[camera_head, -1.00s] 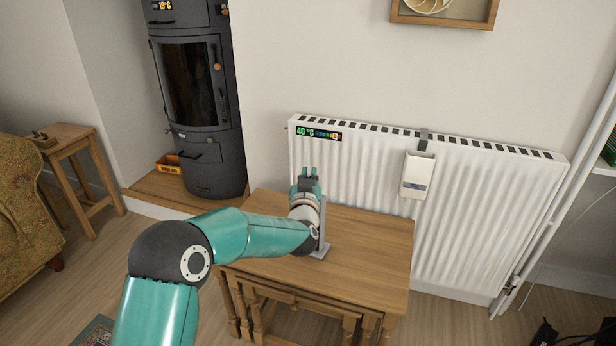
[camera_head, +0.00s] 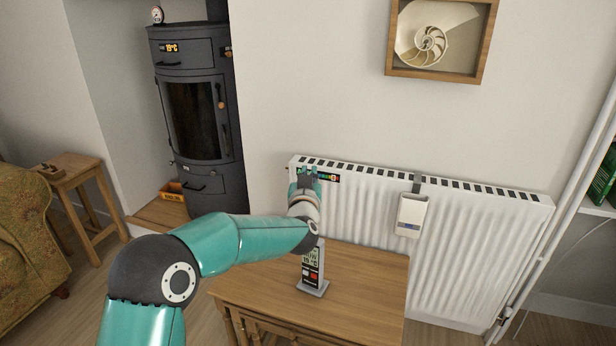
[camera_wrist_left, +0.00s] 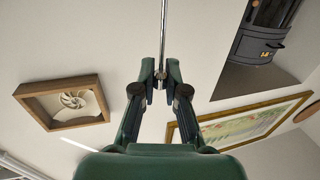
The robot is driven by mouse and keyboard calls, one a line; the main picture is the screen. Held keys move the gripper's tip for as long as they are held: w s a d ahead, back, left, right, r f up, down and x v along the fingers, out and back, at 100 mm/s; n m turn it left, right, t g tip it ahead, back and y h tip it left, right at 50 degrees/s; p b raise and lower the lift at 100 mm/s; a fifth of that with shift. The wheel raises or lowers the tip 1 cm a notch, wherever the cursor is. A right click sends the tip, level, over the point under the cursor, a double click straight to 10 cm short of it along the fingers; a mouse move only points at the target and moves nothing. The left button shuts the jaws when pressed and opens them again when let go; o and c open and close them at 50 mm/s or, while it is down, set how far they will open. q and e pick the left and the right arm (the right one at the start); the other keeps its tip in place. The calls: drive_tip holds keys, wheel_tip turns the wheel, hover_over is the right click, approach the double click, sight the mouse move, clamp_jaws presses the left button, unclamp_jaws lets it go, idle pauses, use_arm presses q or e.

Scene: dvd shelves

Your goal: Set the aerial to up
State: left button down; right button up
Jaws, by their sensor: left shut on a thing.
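A small upright device with a display and a grey base (camera_head: 312,268) stands on the wooden table; my left arm hides its top. My left gripper (camera_head: 306,173) is above it, in front of the radiator's upper left corner. In the left wrist view the gripper (camera_wrist_left: 161,72) is shut on a thin metal rod, the aerial (camera_wrist_left: 164,30), which runs from between the fingertips to the top edge of the picture. I cannot make out the aerial in the head view. My right gripper is not in view.
The wooden table (camera_head: 365,290) is otherwise bare on its right side. A white radiator (camera_head: 465,240) with a small white box (camera_head: 411,215) hung on it stands behind. A dark stove (camera_head: 195,120) is at the back left, with a framed shell (camera_head: 435,38) on the wall.

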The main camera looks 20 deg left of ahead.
use_arm(q)
drive_tip(key=c, duration=1.2)
unclamp_jaws()
drive_tip(key=shift+o, duration=0.2)
drive_tip(key=v, duration=1.2)
drive_tip(key=shift+a+f, duration=0.1)
drive_tip(key=shift+a, duration=0.05)
